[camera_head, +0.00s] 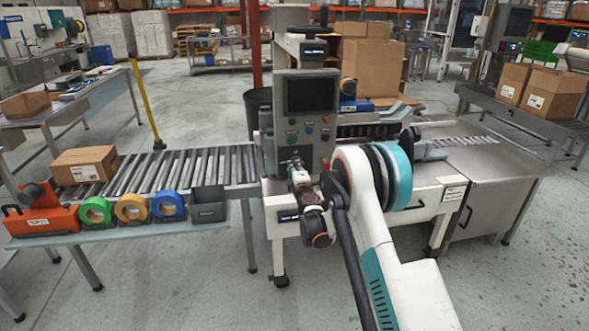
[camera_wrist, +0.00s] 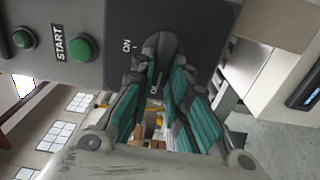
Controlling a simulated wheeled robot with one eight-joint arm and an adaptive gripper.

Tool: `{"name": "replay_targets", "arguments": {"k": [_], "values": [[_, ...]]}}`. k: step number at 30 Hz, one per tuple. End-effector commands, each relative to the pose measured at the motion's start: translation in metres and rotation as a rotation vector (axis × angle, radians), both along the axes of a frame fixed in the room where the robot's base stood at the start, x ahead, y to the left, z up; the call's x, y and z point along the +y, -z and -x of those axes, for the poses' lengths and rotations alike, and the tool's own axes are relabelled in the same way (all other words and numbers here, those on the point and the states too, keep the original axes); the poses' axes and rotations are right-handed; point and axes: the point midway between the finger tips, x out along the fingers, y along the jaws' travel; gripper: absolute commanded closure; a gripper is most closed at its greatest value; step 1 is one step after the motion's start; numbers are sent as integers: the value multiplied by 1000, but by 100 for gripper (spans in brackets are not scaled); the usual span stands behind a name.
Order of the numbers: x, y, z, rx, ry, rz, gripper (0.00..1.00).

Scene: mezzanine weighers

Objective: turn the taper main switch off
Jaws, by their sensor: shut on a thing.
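The taper's grey control panel (camera_head: 305,112) stands upright on the white machine, with a dark screen and several buttons. In the wrist view the main switch (camera_wrist: 163,42) is a dark knob on a black plate (camera_wrist: 205,22). The plate reads "ON", with another label partly covered by a finger. My gripper (camera_wrist: 165,68) is shut on the knob, with its teal-lined fingers on either side. Most of the knob is hidden, so I cannot tell which label it points to. In the head view my gripper (camera_head: 294,163) is at the panel's lower part, and the switch is hidden.
A green START button (camera_wrist: 84,48) sits beside the switch plate. A roller conveyor (camera_head: 165,166) runs left with a carton (camera_head: 85,165) on it. A shelf in front holds tape rolls (camera_head: 132,207) and a dark bin (camera_head: 208,205). Open floor lies at the lower right.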

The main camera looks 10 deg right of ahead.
Motion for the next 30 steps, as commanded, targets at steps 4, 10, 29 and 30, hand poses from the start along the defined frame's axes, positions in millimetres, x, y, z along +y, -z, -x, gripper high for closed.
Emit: {"name": "replay_targets", "arguments": {"k": [4, 10, 29, 30], "values": [[1, 2, 1, 0, -1, 26, 100], [1, 2, 1, 0, -2, 37, 100], [0, 1, 0, 0, -1, 35, 65], [0, 1, 1, 0, -1, 35, 65]]}}
